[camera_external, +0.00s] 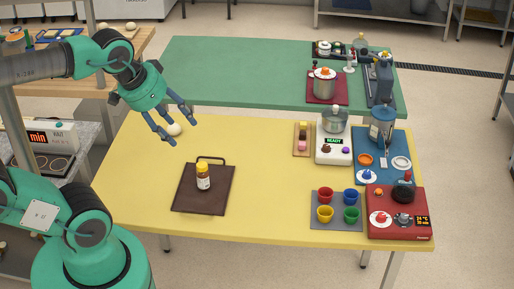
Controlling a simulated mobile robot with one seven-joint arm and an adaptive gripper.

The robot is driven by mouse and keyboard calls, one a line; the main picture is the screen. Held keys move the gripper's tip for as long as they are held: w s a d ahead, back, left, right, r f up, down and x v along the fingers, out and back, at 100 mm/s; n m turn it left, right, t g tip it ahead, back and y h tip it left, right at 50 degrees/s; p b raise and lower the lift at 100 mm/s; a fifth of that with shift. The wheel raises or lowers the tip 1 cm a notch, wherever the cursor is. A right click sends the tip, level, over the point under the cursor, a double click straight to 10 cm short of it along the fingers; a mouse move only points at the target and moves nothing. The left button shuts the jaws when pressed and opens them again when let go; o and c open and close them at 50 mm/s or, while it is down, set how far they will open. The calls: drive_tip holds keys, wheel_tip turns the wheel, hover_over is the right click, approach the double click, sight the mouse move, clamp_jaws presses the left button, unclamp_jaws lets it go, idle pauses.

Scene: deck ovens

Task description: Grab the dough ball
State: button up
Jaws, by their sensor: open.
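A small pale round ball (174,129), which looks like the dough ball, lies near the back left edge of the yellow table (260,235). My gripper (181,132) is above the table's back left part, with its fingers spread and pointing down to the right. In the picture the ball shows between the fingers. I cannot tell how far above it the fingers are. The gripper holds nothing that I can see.
A brown board (185,200) bears a yellow-capped jar (203,178). Coloured cups (325,195), a white scale (334,157) and a red appliance (390,228) crowd the right side. A green table (230,75) stands behind. The yellow table's middle is clear.

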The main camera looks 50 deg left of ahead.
idle(0.3)
drive_tip(key=o, duration=0.4)
drive_tip(key=shift+w, duration=0.1)
drive_tip(key=w+a+g, duration=0.1)
drive_tip(key=w+a, duration=0.9)
drive_tip(key=w, duration=0.4)
drive_tip(key=w+a+f+g, duration=0.1)
drive_tip(key=w+a+f, duration=0.15)
drive_tip(key=a, duration=0.25)
drive_tip(key=w+a+f+b, duration=0.1)
drive_tip(key=w+a, duration=0.3)
drive_tip(key=w+a+f+g, duration=0.1)
drive_tip(key=w+a+f, duration=0.15)
drive_tip(key=a, duration=0.25)
drive_tip(key=shift+g, duration=0.6)
drive_tip(key=a+f, duration=0.7)
drive_tip(key=a, duration=0.3)
drive_tip(key=w+a+f, duration=0.1)
drive_tip(key=a+f, duration=0.7)
drive_tip(key=a, duration=0.2)
drive_tip(key=w+a+f+b, duration=0.1)
drive_tip(key=a+f, duration=0.7)
drive_tip(key=a, duration=0.2)
